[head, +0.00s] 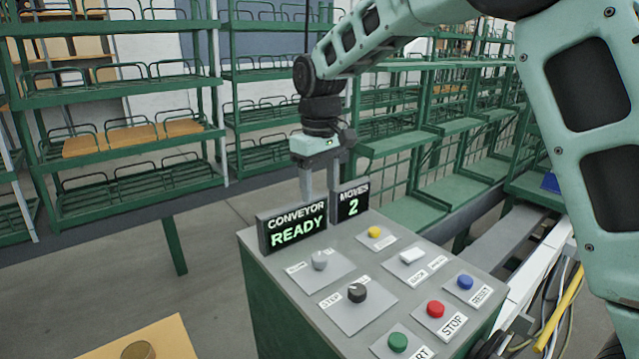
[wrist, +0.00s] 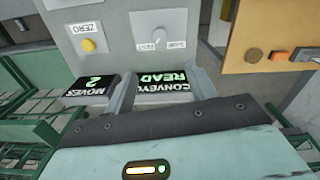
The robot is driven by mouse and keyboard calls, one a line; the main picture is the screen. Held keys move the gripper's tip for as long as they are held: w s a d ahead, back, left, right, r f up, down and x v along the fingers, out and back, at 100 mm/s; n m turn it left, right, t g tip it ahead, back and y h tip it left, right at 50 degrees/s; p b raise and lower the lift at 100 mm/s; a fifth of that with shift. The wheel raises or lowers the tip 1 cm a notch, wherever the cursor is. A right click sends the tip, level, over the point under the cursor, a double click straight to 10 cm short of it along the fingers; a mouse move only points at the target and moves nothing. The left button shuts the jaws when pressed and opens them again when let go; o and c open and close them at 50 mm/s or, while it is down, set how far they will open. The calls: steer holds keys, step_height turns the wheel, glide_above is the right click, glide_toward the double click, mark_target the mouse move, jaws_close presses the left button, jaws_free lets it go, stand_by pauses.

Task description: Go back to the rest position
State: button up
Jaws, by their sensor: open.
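My gripper (head: 320,182) is open and empty. In the head view it hangs at the back of the control panel (head: 375,270), behind the two displays, which hide its fingertips in part. The conveyor display (head: 293,228) reads "CONVEYOR READY" and the moves display (head: 350,200) reads "MOVES 2". In the wrist view the two fingers (wrist: 158,88) stand apart, with the moves display (wrist: 92,86) to the left and the conveyor display (wrist: 165,84) between and beyond them. I cannot tell whether a finger touches a display.
Green racks (head: 120,135) stand behind. Open floor (head: 215,240) lies left of the panel.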

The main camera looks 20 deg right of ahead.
steer(key=s+a+f+n, duration=0.1)
steer(key=s+a, duration=0.3)
steer(key=s, duration=0.5)
steer(key=s+a, duration=0.4)
steer(key=s, duration=0.4)
steer(key=s+f, duration=0.2)
steer(key=s, duration=0.6)
steer(key=s+d+f+n, duration=0.1)
steer(key=s+f, duration=0.1)
steer(key=s, duration=0.6)
steer(key=shift+s+d+f+y, duration=0.25)
steer(key=shift+f+y, duration=0.05)
steer(key=shift+f, duration=0.05)
